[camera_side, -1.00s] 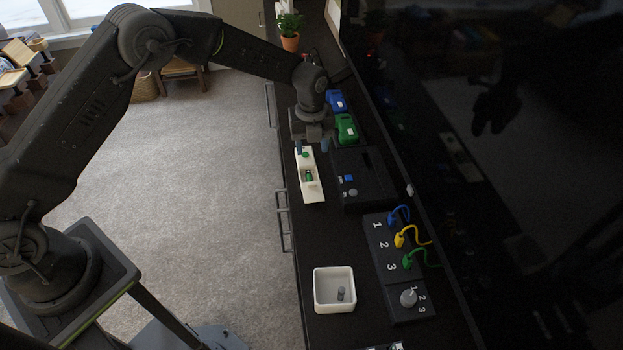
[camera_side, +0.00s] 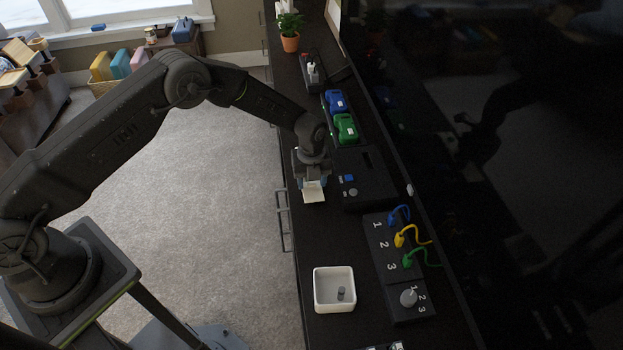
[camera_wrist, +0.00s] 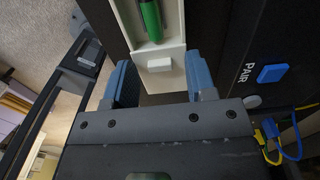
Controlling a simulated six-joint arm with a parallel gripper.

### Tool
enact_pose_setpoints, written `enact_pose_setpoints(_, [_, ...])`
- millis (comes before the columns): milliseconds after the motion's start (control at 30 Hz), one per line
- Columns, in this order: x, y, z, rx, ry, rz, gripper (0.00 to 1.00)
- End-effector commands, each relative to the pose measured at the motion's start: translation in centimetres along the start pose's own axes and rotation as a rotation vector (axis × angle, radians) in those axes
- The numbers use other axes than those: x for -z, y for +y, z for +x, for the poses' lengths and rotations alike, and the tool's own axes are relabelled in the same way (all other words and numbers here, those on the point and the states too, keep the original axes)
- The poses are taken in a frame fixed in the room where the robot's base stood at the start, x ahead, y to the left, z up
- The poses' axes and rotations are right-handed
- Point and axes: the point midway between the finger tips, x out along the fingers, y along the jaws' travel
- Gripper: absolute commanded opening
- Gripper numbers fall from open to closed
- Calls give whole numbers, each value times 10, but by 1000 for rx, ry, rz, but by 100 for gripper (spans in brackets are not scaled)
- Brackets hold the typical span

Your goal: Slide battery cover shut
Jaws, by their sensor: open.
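The white battery holder (camera_wrist: 174,12) lies on the dark cabinet top, with a green battery (camera_wrist: 150,18) showing in its open slot in the wrist view. Its white cover (camera_wrist: 170,54), with a small raised ridge, is at the near end of the slot. My gripper (camera_wrist: 160,64) is open, with one blue finger on each side of the cover end and visible room on both sides. In the side view my gripper (camera_side: 313,182) hides most of the holder, and only its near white end (camera_side: 314,194) shows. Finger contact cannot be told.
A black box with a blue PAIR button (camera_side: 349,178) stands close to the right. Green (camera_side: 346,128) and blue (camera_side: 336,102) devices lie behind it. A cable panel (camera_side: 380,240) and a white bin (camera_side: 334,289) are nearer the camera. The screen rises along the right.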

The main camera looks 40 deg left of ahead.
Motion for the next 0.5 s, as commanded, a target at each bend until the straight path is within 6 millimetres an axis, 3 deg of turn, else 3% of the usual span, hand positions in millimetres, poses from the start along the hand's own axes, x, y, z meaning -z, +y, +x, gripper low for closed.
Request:
enact_pose_setpoints(100, [0, 0, 0, 0, 0, 0, 49])
enact_pose_setpoints(500, [0, 0, 0, -1, 0, 0, 11])
